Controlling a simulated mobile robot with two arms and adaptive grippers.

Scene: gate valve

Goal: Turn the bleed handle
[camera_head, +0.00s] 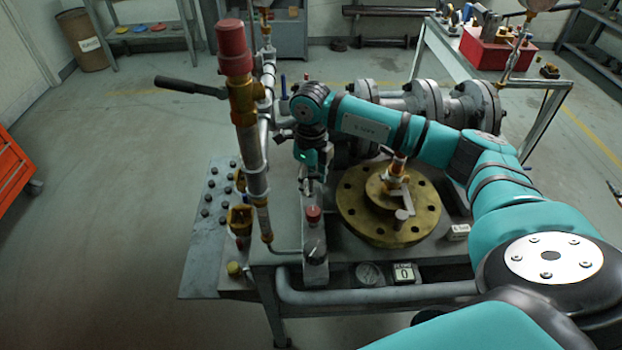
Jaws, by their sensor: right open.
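A long black lever handle (190,87) sticks out to the left from a brass valve (245,103) on an upright pipe with a red cap (233,47). A small metal handle (398,190) stands on the brass flange (422,222) on the bench. No label shows which of these is the bleed handle. My right gripper (309,187) points down, open, above a narrow grey block with a red knob (313,214) and a dark knob (315,251). It is right of the upright pipe and left of the flange, apart from both handles. My left gripper is out of view.
The metal bench (205,262) carries a large flanged grey pipe (420,100) behind my right arm. Open floor lies to the left, with an orange cabinet (15,170) at the edge.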

